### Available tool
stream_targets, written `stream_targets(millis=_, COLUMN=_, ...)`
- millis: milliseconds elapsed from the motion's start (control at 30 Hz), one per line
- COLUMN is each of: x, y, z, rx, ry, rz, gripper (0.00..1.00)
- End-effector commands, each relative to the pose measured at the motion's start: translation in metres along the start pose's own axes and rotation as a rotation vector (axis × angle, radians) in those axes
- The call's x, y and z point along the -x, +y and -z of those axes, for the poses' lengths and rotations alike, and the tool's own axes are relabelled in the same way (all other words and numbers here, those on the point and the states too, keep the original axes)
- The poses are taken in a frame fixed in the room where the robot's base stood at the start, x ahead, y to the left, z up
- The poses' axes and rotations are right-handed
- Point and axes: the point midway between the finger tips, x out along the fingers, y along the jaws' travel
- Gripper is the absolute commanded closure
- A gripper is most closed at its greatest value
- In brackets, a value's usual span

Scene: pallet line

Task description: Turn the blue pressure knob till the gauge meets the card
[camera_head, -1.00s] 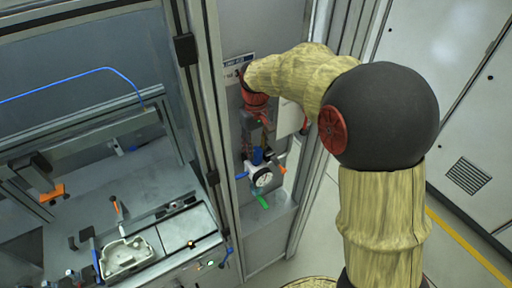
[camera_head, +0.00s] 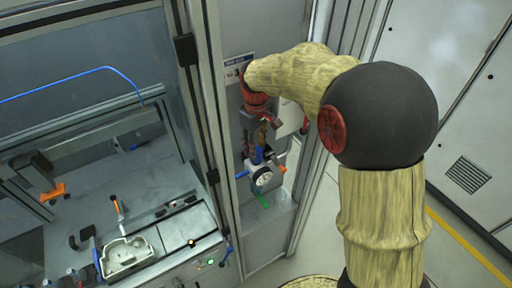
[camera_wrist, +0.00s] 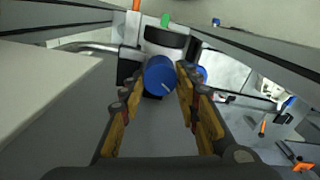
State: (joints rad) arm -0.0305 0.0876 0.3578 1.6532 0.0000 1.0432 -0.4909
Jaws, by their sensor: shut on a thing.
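The blue pressure knob (camera_wrist: 160,77) sits between the two fingers of my gripper (camera_wrist: 159,88) in the wrist view, with a short light mark on its face. In the head view my gripper (camera_head: 258,146) points down and is shut on the knob (camera_head: 258,156) from above. The white round gauge (camera_head: 264,178) is just below the knob; its needle is too small to read. The card (camera_head: 237,74) is on the panel above, beside my wrist, with a large 3 showing and part of it hidden by my arm.
Orange, blue and green fittings surround the gauge, the green one (camera_head: 263,201) below it. A metal frame post (camera_head: 209,130) stands close on the left. A bench with a pale tray (camera_head: 125,257) is at lower left. A white cabinet (camera_head: 470,110) stands at right.

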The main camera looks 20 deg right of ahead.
Motion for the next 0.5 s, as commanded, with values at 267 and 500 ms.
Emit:
stream_targets(millis=267, x=0.0004, y=0.0002, z=0.0002, rx=-0.001, ry=0.001, rz=-0.001, gripper=0.56)
stream_targets(millis=500, x=0.0002, y=0.0001, z=0.0001, rx=-0.001, ry=0.0, rz=0.0, gripper=0.49)
